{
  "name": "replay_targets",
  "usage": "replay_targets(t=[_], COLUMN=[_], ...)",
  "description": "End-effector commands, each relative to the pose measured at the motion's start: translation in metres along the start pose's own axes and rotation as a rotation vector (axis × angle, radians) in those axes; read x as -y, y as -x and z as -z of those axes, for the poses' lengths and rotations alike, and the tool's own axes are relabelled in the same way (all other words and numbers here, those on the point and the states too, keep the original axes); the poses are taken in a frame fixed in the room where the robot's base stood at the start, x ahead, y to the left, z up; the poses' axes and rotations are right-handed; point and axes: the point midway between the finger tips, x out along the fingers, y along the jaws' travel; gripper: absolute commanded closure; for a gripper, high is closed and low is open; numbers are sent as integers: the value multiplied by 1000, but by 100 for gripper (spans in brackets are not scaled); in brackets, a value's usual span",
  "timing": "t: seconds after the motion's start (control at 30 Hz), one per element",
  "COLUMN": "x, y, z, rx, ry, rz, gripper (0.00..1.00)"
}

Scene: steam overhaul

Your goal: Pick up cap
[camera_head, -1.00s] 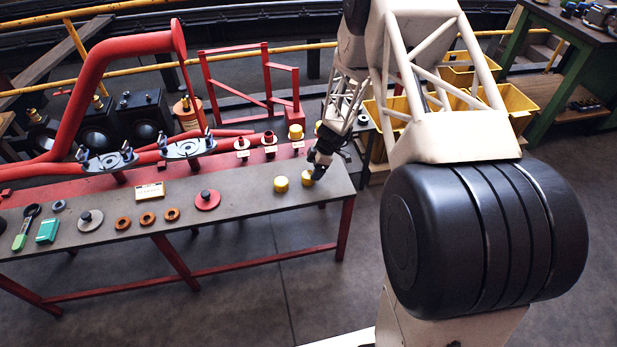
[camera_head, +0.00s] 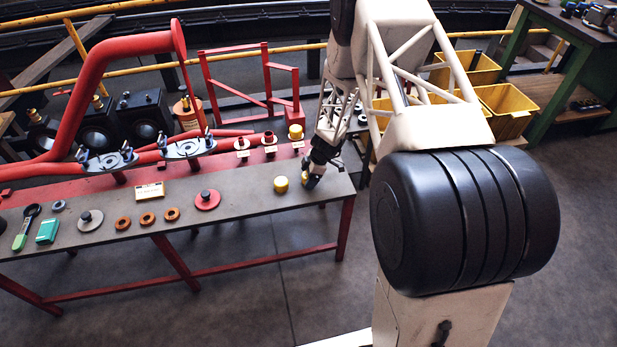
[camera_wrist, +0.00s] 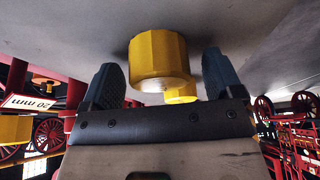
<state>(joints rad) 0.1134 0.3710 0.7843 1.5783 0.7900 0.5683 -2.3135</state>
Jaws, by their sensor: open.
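A yellow cap (camera_wrist: 158,57) stands on the grey tabletop between the two dark fingers of my open gripper (camera_wrist: 163,82) in the wrist view. I cannot tell whether either finger touches it; gaps show on both sides. In the head view my gripper (camera_head: 312,180) is down at the right end of the bench and mostly hides this cap. A second yellow cap (camera_head: 281,184) stands just to the left of my gripper. A third yellow cap (camera_head: 295,132) sits farther back near the red stand.
Yellow bins (camera_head: 505,108) stand behind at right. The bench front between red disc and caps is clear.

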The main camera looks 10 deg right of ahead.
Motion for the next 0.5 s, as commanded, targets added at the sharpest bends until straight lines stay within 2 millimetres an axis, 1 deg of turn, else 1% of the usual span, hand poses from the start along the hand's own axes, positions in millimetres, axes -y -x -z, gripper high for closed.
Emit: replay_targets(t=[0.37,0.43,0.5], x=[0,0,0], y=[0,0,0], z=[0,0,0], rx=[0,0,0], ry=[0,0,0], rz=[0,0,0], gripper=[14,22,33])
